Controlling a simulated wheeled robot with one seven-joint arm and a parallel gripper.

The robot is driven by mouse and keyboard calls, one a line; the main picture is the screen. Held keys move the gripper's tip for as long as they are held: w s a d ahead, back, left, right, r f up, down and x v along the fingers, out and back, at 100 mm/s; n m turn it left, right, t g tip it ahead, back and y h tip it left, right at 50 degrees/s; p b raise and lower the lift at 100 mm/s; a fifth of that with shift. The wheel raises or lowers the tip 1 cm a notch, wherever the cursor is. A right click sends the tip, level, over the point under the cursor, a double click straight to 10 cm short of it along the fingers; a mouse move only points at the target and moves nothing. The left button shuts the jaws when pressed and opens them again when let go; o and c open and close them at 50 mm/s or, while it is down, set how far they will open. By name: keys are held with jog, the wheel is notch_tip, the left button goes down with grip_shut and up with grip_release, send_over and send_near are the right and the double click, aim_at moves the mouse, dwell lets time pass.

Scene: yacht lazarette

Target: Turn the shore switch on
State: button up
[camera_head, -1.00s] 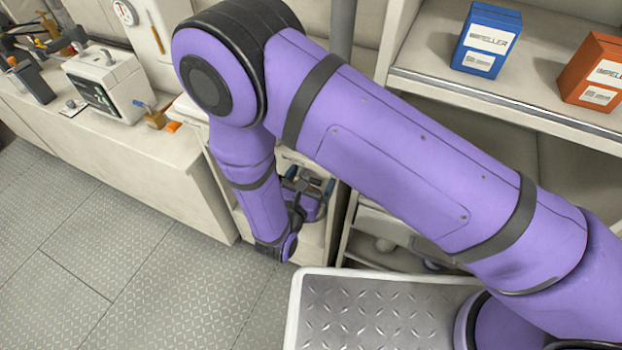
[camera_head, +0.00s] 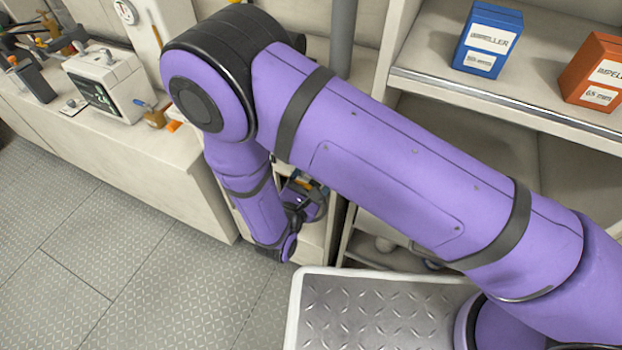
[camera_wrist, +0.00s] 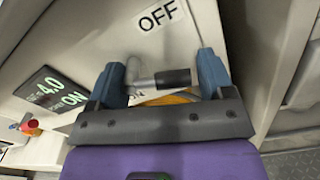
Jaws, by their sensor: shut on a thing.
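The shore switch's lever (camera_wrist: 172,78), a grey bar with a dark grip, lies across between the two blue fingers of my gripper (camera_wrist: 165,78) in the wrist view. My gripper is shut on it. An OFF label (camera_wrist: 161,14) is on the panel above the lever. Part of another label, and a yellow-orange piece (camera_wrist: 170,98), show just behind the gripper's crossbar, which hides the rest. In the head view my gripper (camera_head: 308,190) is low by the cabinet, and my arm hides much of the switch area.
Blue (camera_head: 487,40) and orange (camera_head: 597,72) boxes stand on the right shelf. Floor at left is clear.

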jog(key=m, duration=0.1)
jog(key=f+m, duration=0.1)
jog(key=m, duration=0.1)
jog(key=shift+a+m, duration=0.15)
jog(key=shift+m, duration=0.15)
jog(key=shift+w+a+f+m, duration=0.1)
jog(key=shift+a+f+m, duration=0.2)
jog(key=shift+m, duration=1.45)
jog(key=shift+w+a+f+m, duration=0.15)
jog(key=shift+a+m, duration=0.2)
jog(key=shift+m, duration=1.35)
jog(key=shift+a+f+m, duration=0.25)
jog(key=shift+a+m, duration=0.1)
jog(key=shift+m, duration=1.4)
jog(key=o, duration=0.7)
jog(key=shift+c, duration=0.2)
jog(key=shift+o, duration=1)
jog(key=shift+w+a+r, duration=0.1)
jog(key=v, duration=1)
jog(key=shift+s+a, duration=0.2)
jog(key=shift+s, duration=0.15)
